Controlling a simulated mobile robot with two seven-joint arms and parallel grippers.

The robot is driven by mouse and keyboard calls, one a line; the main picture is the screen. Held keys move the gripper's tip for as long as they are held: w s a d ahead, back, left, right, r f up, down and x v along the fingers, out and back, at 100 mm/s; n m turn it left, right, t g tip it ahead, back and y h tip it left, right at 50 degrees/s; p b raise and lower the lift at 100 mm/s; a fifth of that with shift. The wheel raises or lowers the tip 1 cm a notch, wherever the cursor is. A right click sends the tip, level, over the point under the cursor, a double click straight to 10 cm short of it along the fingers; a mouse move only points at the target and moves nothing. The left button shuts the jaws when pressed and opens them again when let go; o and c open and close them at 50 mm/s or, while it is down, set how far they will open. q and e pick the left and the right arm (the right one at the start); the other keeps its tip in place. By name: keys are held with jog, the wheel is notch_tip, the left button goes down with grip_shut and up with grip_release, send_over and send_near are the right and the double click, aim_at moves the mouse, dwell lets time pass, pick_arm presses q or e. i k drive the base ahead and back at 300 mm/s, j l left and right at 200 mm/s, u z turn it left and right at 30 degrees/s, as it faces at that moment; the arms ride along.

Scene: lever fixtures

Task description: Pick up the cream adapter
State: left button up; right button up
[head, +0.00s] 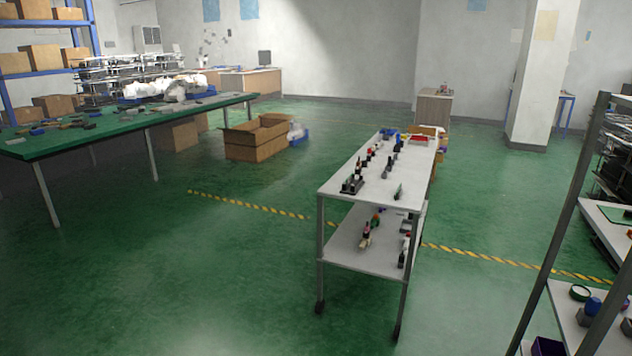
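I cannot make out a cream adapter for certain; the small items are too far away to identify. A white two-level cart (345,183) stands ahead, right of the middle, with several small dark, red and blue items on its top. Its lower shelf (345,255) also holds small items, among them a small pale piece (365,242) whose kind I cannot tell. Neither of my grippers shows in the head view.
A green table (60,148) with scattered parts stands at left. Open cardboard boxes (255,148) sit on the floor behind. A grey-framed rack (560,230) stands close at right. The green floor before the cart is clear, and yellow-black tape (250,205) crosses it.

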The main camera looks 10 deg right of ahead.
aim_at(365, 239)
jog(key=i+z, duration=0.4)
jog(key=i, duration=0.9)
